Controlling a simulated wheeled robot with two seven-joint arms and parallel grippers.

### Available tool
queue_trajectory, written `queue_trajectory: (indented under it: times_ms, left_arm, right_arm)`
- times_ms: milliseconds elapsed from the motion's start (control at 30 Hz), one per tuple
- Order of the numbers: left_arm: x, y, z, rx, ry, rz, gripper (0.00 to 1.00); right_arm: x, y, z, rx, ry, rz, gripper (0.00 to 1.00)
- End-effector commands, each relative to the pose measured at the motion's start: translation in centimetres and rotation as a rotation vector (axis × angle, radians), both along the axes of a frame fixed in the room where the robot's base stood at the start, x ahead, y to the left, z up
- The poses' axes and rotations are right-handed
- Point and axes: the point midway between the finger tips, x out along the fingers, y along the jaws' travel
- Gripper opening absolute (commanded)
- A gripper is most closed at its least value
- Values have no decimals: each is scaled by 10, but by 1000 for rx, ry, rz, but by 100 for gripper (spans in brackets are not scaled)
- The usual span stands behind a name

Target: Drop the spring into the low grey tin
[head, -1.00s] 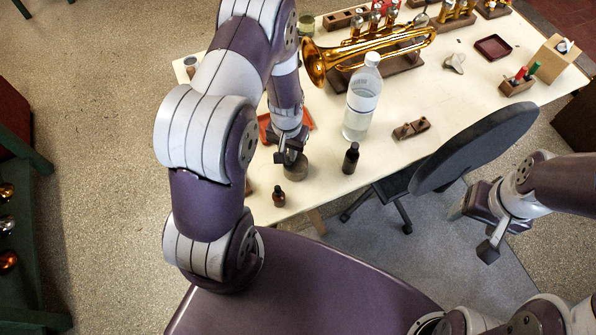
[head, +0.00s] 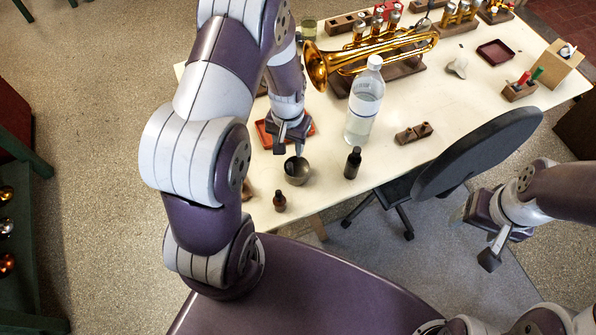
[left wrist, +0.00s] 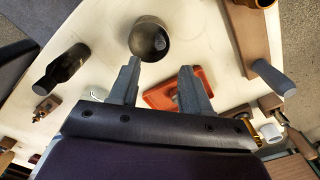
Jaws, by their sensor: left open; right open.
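The low grey tin (head: 297,172) stands near the front edge of the table, below and just right of my left gripper. In the left wrist view the tin (left wrist: 146,41) lies beyond the fingertips, its mouth facing the camera. A small pale grey spot shows inside it; I cannot tell if it is the spring or a reflection. No spring is clearly seen elsewhere. My left gripper (head: 289,147) is open with nothing between its fingers, which also show in the left wrist view (left wrist: 160,69). My right gripper (head: 474,238) is open and empty, off the table beside the chair.
An orange-red tray (head: 262,134) lies under my left gripper. A clear bottle (head: 363,108), a dark bottle (head: 352,163) and a small brown bottle (head: 279,201) stand near the tin. A brass trumpet (head: 350,58) lies behind. The chair (head: 475,150) blocks the front right edge.

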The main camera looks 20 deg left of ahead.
Motion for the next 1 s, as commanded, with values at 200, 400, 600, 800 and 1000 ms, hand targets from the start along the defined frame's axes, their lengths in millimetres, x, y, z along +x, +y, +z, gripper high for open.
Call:
queue_trajectory:
  times_ms: [200,400,600,800,1000]
  left_arm:
    - [1,0,51,0,-3,0,48]
    - [0,0,67,0,1,0,48]
    - [0,0,67,0,2,0,48]
    - [0,0,67,0,1,0,48]
    - [-32,-9,74,-2,13,22,48]
  right_arm:
    - [0,0,-4,0,0,0,70]
    - [0,0,-4,0,0,0,70]
    - [0,0,-4,0,0,0,70]
    - [0,0,-4,0,0,0,70]
    - [0,0,-3,0,0,0,70]
